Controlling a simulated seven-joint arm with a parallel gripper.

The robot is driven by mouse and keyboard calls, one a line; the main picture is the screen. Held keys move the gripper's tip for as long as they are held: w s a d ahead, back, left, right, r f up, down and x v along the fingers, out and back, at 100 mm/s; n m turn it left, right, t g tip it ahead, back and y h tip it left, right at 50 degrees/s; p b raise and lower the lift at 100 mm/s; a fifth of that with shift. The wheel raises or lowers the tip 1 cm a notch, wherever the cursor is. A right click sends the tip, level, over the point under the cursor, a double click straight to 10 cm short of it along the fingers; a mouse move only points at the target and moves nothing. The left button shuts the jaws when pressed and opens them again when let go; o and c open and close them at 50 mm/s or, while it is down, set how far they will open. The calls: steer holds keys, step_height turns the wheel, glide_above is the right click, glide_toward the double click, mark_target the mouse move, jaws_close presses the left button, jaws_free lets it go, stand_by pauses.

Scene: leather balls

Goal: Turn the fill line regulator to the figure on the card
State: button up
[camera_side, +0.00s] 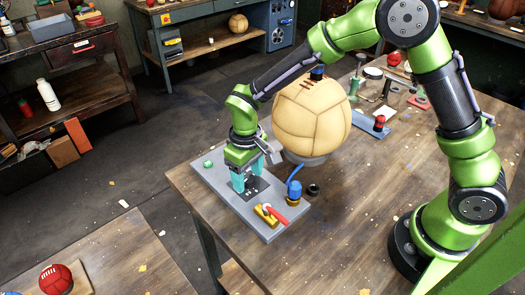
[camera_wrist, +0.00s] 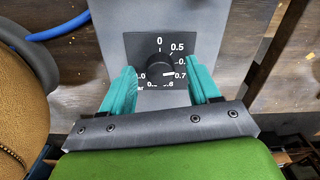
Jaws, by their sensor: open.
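The regulator knob (camera_wrist: 159,66) is round and black, on a dark dial plate (camera_wrist: 137,46) with white figures; 0, 0.5 and 0.7 are readable, others are partly hidden. A white pointer mark on the knob points right, near 0.7. My gripper (camera_wrist: 162,80) is open, its teal fingers on either side of the knob; contact cannot be told. In the side view my gripper (camera_side: 251,181) points down over the dial plate on the grey panel (camera_side: 217,183), and the knob is hidden. I cannot make out a card with a figure.
A large tan leather ball (camera_side: 311,118) stands close beside my gripper. A red-handled yellow valve (camera_side: 266,214) and a blue fitting (camera_side: 294,190) with a hose sit at the panel's near end. A red-topped tool (camera_side: 379,122) lies farther back. The table's front right is clear.

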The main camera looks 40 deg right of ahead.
mark_target(253, 180)
step_height(253, 180, up, 17)
stand_by(0.4)
steer(key=shift+w+f, duration=0.1)
steer(key=s+d+r+m+t+y, duration=0.1)
steer(key=s+d+r+m+t, duration=0.1)
steer(key=s+d, duration=0.4)
steer(key=s+d+r+m+t+y, duration=0.1)
steer(key=s+d+r+m+t, duration=0.1)
steer(key=s+d+m+t, duration=0.2)
steer(key=s+d+t, duration=0.1)
steer(key=s+d, duration=0.2)
steer(key=s, duration=0.3)
steer(key=shift+s+d+r, duration=0.15)
steer(key=shift+s+r, duration=0.15)
steer(key=shift+r, duration=0.1)
stand_by(0.4)
